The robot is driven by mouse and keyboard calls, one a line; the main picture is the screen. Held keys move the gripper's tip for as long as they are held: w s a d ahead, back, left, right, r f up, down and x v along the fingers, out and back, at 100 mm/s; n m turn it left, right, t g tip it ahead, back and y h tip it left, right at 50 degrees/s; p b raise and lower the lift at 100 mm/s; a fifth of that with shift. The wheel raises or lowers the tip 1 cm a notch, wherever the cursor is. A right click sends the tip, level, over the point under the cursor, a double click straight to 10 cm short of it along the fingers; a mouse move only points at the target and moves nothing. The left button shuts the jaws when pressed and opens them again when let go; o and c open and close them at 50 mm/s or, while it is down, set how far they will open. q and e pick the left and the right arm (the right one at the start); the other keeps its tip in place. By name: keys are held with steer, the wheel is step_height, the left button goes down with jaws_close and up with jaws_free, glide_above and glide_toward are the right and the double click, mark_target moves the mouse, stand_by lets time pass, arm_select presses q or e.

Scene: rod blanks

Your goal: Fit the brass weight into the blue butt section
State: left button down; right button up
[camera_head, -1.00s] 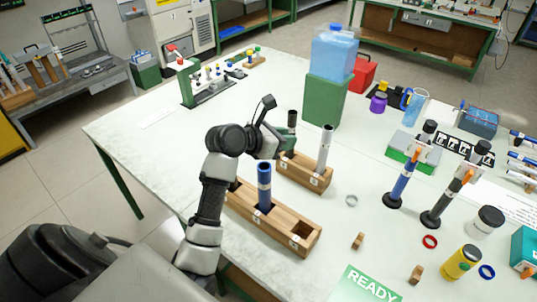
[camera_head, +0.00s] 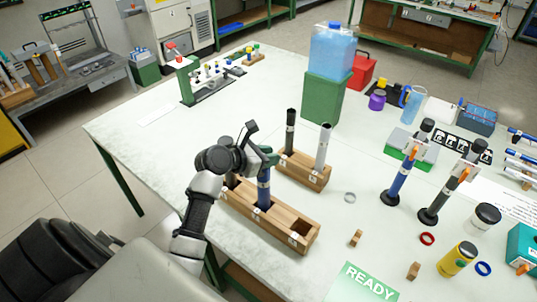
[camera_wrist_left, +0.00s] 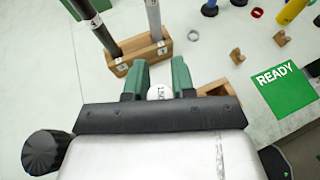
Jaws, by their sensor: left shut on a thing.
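The blue butt section (camera_head: 264,190) stands upright in a hole of the front wooden block (camera_head: 280,229), with a pale label band around it. My left gripper (camera_head: 268,156) has its green fingers at the top of the blue section in the head view. In the left wrist view, the fingers (camera_wrist_left: 160,84) are shut on a pale round piece (camera_wrist_left: 158,92) with dark marking. I cannot tell whether this is the brass weight, which I do not make out anywhere else. The fingers hide the blue section's mouth. My right gripper is not in view.
A second wooden block (camera_head: 306,176) behind holds a black tube (camera_head: 290,132) and a grey tube (camera_head: 323,148), both upright and close to the gripper. A metal ring (camera_head: 349,197) and a small wooden piece (camera_head: 355,238) lie to the right. A READY mat (camera_head: 362,285) lies in front.

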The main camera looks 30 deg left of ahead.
arm_select(q)
steer(key=shift+f, duration=0.25)
steer(key=shift+s+f, duration=0.1)
steer(key=shift+f, duration=0.15)
steer(key=c, duration=0.9)
jaws_free()
steer(key=shift+s+f, duration=0.1)
steer(key=shift+f, duration=0.05)
steer(key=shift+c, duration=0.2)
steer(key=shift+d, duration=0.1)
steer(key=r+b+v, duration=0.1)
steer(key=v, duration=1.1)
steer(key=shift+r+b, duration=0.25)
steer(key=shift+b, duration=0.1)
